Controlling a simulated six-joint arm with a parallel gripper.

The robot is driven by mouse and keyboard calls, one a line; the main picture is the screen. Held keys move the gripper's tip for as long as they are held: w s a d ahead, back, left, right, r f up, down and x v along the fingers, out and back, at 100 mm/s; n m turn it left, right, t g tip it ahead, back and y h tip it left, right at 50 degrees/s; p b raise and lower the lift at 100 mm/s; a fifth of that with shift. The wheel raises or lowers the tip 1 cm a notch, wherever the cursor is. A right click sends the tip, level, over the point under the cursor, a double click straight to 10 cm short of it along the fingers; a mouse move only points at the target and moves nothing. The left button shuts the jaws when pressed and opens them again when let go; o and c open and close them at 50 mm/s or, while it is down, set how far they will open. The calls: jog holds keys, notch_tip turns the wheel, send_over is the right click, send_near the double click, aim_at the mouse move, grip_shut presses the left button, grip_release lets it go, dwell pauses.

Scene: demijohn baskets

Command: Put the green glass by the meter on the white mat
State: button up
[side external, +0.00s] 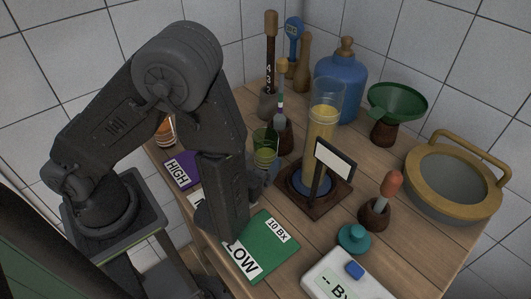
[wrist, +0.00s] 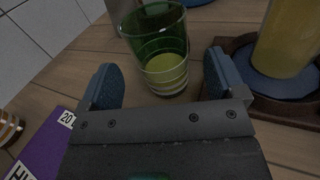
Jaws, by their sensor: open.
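The green glass (side external: 265,148) stands on the wooden table left of the tall cylinder, with yellow liquid in it. In the wrist view the glass (wrist: 155,48) is upright just ahead of my gripper (wrist: 160,80), lined up between its two blue-padded fingers. The fingers are apart and nothing is clamped. In the side view my gripper (side external: 262,180) is low beside the glass, partly hidden by my arm. The white mat (side external: 195,196) shows only as a sliver between the purple and green mats; my arm hides the rest. The white meter (side external: 342,278) reading "-- Bx" lies at the front.
The tall cylinder (side external: 323,110) of yellow liquid stands on a dark base right of the glass. The purple HIGH mat (side external: 181,168) and green LOW mat (side external: 266,245) flank the white one. A striped jar (wrist: 10,128) is at left. Droppers, a blue bottle (side external: 342,85) and funnel crowd the back.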

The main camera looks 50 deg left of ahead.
aim_at(270, 140)
jog(key=x, duration=0.4)
jog(key=shift+w+a, duration=0.15)
jog(key=shift+w, duration=0.25)
jog(key=shift+c, duration=0.4)
jog(key=c, duration=1.1)
jog(key=shift+r, duration=0.2)
